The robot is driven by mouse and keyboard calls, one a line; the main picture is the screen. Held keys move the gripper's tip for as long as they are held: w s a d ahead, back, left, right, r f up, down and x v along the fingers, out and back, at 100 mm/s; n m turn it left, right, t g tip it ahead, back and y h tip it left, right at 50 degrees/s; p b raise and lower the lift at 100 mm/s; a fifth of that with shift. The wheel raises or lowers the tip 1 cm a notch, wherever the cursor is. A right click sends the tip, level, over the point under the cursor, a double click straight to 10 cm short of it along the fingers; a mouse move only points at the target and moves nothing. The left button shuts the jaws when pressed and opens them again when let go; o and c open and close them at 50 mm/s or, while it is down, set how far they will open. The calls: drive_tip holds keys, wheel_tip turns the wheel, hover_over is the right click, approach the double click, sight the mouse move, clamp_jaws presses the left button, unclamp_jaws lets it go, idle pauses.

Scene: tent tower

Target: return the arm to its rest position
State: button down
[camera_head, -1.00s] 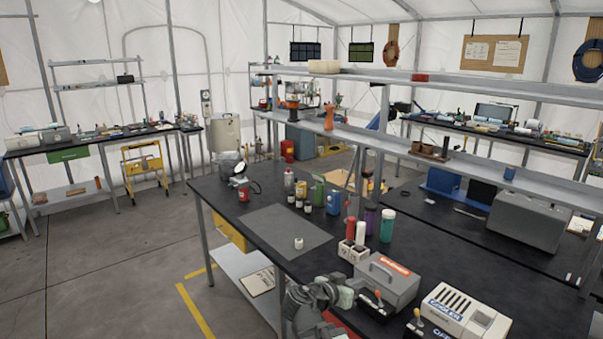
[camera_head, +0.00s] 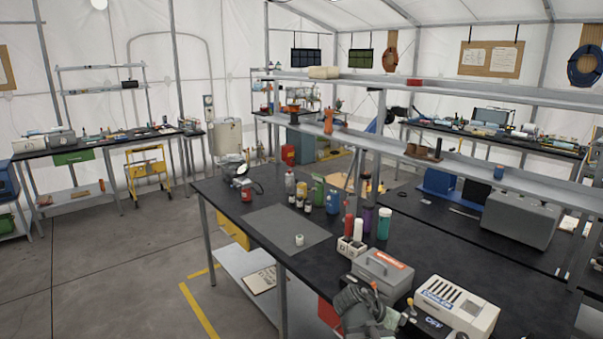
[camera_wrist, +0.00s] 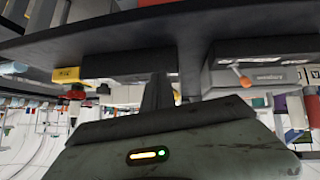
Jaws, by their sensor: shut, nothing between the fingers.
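My arm and gripper (camera_head: 366,312) show at the bottom edge of the head view, beside the near edge of the black workbench (camera_head: 420,232) and in front of the grey toolbox. The fingertips are hard to make out there. In the wrist view my gripper (camera_wrist: 158,92) shows as a dark body with a lit strip and narrow fingers together, with nothing held. The wrist picture looks upside down, with the bench edge along the top.
A grey toolbox (camera_head: 382,272) and a white cooler unit (camera_head: 455,305) stand close to my arm. A white block with holes (camera_head: 351,246), several bottles and a grey mat (camera_head: 285,228) with a small white jar (camera_head: 299,240) lie farther back. Floor at left is open.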

drive_tip(key=s+a+f+n+g+y, duration=0.4)
drive_tip(key=s+a+f+n+y, duration=0.4)
drive_tip(key=a+n, duration=0.1)
drive_tip(key=shift+s+a+n+g+y, duration=0.2)
drive_tip(key=shift+a+n+g+y, duration=0.15)
drive_tip(key=shift+a, duration=0.3)
drive_tip(key=shift+f, duration=0.1)
